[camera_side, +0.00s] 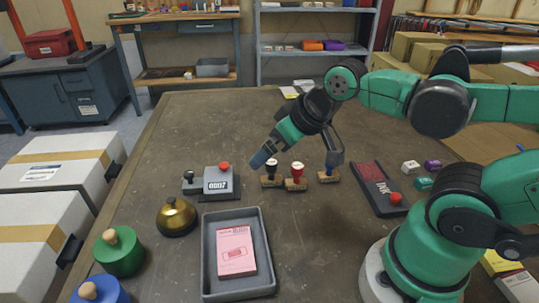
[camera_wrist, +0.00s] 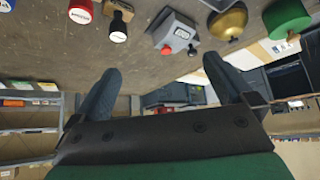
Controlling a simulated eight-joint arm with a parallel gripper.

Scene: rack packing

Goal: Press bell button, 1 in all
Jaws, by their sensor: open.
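The brass bell (camera_side: 177,217) stands on the left part of the table, with a small dark button (camera_side: 170,201) on its top. In the wrist view the bell (camera_wrist: 228,20) shows upside down at the upper right. My gripper (camera_side: 299,159) is open and empty, its two fingers wide apart. It is to the right of the bell and further back, by the hand stamps, and touches nothing that I can make out. In the wrist view the fingers of my gripper (camera_wrist: 162,70) frame bare table and background.
A grey counter device (camera_side: 218,186) with a red knob stands behind the bell. A grey tray (camera_side: 209,280) with a pink box (camera_side: 236,251) is in front, beside green (camera_side: 120,254) and blue knobbed pots. Hand stamps (camera_side: 295,176) stand near my gripper; an ink pad (camera_side: 375,187) lies right.

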